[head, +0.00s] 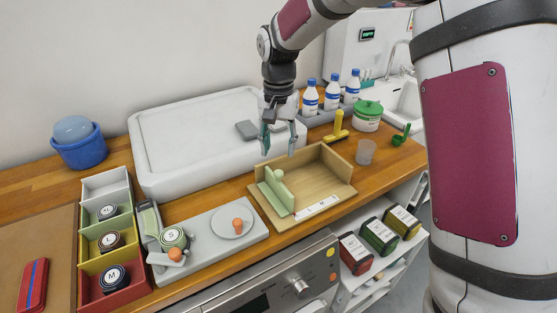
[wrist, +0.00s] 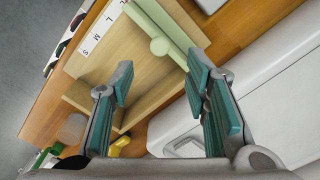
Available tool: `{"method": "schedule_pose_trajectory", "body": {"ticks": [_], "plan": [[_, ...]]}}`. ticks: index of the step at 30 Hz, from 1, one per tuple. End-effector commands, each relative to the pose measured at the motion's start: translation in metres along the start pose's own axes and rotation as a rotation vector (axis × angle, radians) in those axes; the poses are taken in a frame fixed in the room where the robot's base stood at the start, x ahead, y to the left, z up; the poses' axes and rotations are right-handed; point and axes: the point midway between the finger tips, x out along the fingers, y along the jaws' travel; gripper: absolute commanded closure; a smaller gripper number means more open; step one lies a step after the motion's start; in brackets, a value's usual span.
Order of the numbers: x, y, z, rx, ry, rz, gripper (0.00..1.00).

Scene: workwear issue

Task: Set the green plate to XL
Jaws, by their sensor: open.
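The green plate (head: 277,192) stands upright across the wooden box (head: 325,172), at its left end. A round green knob (head: 278,174) is on it; plate (wrist: 178,38) and knob (wrist: 160,46) also show in the wrist view. A white scale strip (head: 316,207) runs along the box's front edge, and the plate stands by its left end. In the wrist view, letters including M and L show on the strip (wrist: 97,33); the rest is hard to read. My gripper (head: 279,143) is open and empty above the box's back left, apart from the knob. Its fingers (wrist: 158,82) show in the wrist view.
A white tray (head: 150,165) lies behind. A yellow-handled tool (head: 338,128), a clear cup (head: 366,152) and a green-lidded tub (head: 367,119) stand right and behind.

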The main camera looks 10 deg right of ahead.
Motion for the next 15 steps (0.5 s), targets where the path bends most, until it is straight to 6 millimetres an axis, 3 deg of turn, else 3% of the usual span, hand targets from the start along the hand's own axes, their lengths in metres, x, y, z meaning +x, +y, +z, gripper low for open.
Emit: {"method": "schedule_pose_trajectory", "body": {"ticks": [6,15], "plan": [[-0.033,-0.001,0.000,0.000,0.001,-0.001,0.57],[-0.043,0.000,0.000,0.000,-0.001,0.000,0.57]]}}
